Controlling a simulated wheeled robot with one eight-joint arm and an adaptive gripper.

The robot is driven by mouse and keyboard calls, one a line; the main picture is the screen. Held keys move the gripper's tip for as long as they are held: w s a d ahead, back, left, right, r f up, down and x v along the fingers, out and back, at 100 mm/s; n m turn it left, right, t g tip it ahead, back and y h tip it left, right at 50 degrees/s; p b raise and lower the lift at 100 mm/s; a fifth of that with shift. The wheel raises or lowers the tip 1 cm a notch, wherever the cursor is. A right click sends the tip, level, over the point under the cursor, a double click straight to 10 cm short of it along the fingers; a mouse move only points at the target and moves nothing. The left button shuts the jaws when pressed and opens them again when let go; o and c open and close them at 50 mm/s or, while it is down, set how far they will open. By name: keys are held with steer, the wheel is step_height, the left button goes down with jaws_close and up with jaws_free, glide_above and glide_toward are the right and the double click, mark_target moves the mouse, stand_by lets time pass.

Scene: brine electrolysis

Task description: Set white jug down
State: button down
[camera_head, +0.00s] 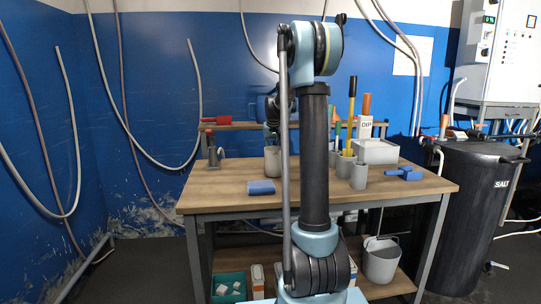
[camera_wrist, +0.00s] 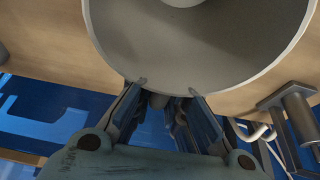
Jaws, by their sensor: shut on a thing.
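The white jug (camera_head: 272,162) shows in the head view as a pale grey-white vessel at the back middle of the wooden bench, just left of my upright arm link. Its base appears at the level of the bench top; I cannot tell whether it touches. In the wrist view the jug (camera_wrist: 205,50) fills the upper middle, with its round rim and inner wall showing. My gripper (camera_wrist: 168,90) is shut on the jug, its fingertips at the near rim. In the head view the gripper is mostly hidden behind my arm.
Grey cups (camera_head: 358,177), a white box (camera_head: 376,152) and a blue tool (camera_head: 404,173) stand right. A black salt barrel (camera_head: 470,210) is beyond.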

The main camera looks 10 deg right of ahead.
steer(key=shift+f, duration=0.35)
steer(key=c, duration=1.6)
jaws_free()
steer(key=v, duration=1.2)
steer(key=s+f, duration=0.3)
steer(key=s, duration=1.2)
steer(key=s+f, duration=0.7)
steer(key=s, duration=0.3)
steer(key=s+f+g, duration=0.1)
steer(key=s+f, duration=0.6)
steer(key=s, duration=0.4)
steer(key=s+f+g, duration=0.1)
steer(key=s+f, duration=0.6)
steer(key=s, duration=0.4)
steer(key=shift+s+a, duration=0.15)
steer(key=shift+s, duration=0.1)
